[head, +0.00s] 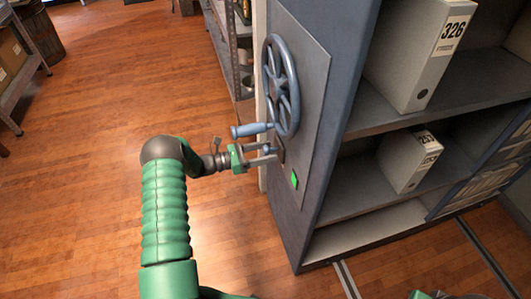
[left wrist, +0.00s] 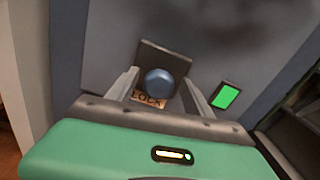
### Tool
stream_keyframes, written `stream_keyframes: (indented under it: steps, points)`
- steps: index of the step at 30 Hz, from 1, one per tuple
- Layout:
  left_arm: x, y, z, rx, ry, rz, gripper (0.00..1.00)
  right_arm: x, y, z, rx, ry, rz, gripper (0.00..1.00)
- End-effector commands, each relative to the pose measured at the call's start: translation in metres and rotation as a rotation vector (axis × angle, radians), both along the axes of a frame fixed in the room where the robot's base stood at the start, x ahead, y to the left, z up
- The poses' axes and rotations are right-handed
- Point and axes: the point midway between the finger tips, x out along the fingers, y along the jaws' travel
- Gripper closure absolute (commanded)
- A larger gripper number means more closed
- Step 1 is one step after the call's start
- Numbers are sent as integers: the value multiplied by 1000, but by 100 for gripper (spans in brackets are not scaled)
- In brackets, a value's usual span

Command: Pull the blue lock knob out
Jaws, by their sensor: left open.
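The blue lock knob (left wrist: 159,82) is a round ball on a dark square plate, above a tan label reading "LOCK". In the left wrist view it sits between the two fingers of my left gripper (left wrist: 161,76), which is open with a gap on each side. In the head view my left gripper (head: 274,151) reaches the shelf's end panel from the left, just below the wheel's handle. The knob (head: 267,148) is partly hidden there by the fingers. Green and dark parts, perhaps of my right arm, only just show at the head view's bottom edge.
A blue-grey spoked wheel (head: 281,86) with a protruding handle (head: 251,130) is above my left gripper. A green lit square (head: 294,179) is on the panel below right. The shelf (head: 360,198) holds file boxes. Wooden floor (head: 95,150) lies open at the left.

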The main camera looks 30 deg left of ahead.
Motion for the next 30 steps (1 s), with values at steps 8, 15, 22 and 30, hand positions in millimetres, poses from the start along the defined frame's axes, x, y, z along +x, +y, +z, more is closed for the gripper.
stream_keyframes:
  steps: [8,15,22,30]
  points:
    - [0,1,0,0,0,1,55,0,0,0,0,0,1,64]
    - [0,1,1,1,0,2,86,0,0,0,0,0,1,64]
    - [1,1,1,0,-2,1,100,0,0,0,0,0,0,64]
    - [-2,5,2,-1,-4,5,100,0,0,2,0,0,1,64]
